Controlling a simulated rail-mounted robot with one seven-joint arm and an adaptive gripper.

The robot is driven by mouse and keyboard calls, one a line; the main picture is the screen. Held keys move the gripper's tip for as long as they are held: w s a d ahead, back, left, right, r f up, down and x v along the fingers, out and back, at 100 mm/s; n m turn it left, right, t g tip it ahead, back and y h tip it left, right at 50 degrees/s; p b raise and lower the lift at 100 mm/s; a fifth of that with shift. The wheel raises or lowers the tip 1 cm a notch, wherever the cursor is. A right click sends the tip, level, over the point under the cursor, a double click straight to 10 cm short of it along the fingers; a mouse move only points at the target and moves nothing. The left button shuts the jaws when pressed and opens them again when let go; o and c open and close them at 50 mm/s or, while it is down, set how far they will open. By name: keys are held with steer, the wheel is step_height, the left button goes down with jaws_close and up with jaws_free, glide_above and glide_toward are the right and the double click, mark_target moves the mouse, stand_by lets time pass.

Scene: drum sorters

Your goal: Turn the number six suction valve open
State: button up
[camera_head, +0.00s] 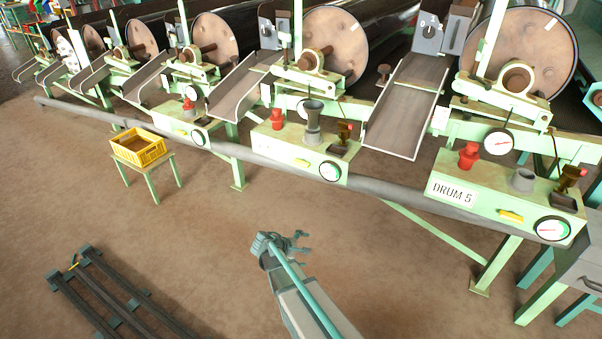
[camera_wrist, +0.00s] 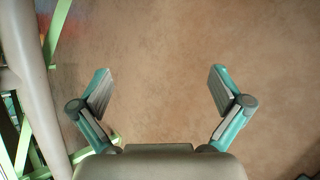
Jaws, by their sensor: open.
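No label reading six is legible. A pale green control box (camera_head: 400,165) is not readable as a valve; the right box carries a DRUM 5 plate (camera_head: 452,192), a yellow handle (camera_head: 511,215), a red fitting (camera_head: 469,155) and a dark brown fitting (camera_head: 570,178). The middle box (camera_head: 262,140) has a similar yellow handle (camera_head: 301,162), red fitting (camera_head: 277,119) and brown fitting (camera_head: 344,131). I cannot tell which part is the suction valve. My gripper (camera_head: 302,243) is open and empty, apart from the boxes, over the floor; its spread fingers show in the wrist view (camera_wrist: 161,90).
A long grey pipe (camera_head: 390,190) runs along the front of the machines. A yellow crate (camera_head: 126,152) sits on a small green table at the left. Dark rails (camera_head: 108,300) lie at the lower left. A grey cabinet (camera_head: 588,268) stands at the right.

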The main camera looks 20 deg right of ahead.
steer(key=w+d+r+n+t+h+b, duration=0.25)
steer(key=w+r+n+t+h, duration=0.35)
steer(key=w+r, duration=0.85)
steer(key=n+t+p, duration=0.1)
steer(key=n+t, duration=0.2)
steer(key=n, duration=0.7)
glide_toward(300, 164)
steer(key=x, duration=1.1)
steer(key=shift+c, duration=0.2)
steer(key=shift+f, duration=0.1)
steer(key=c, duration=1.1)
steer(key=shift+m, duration=0.3)
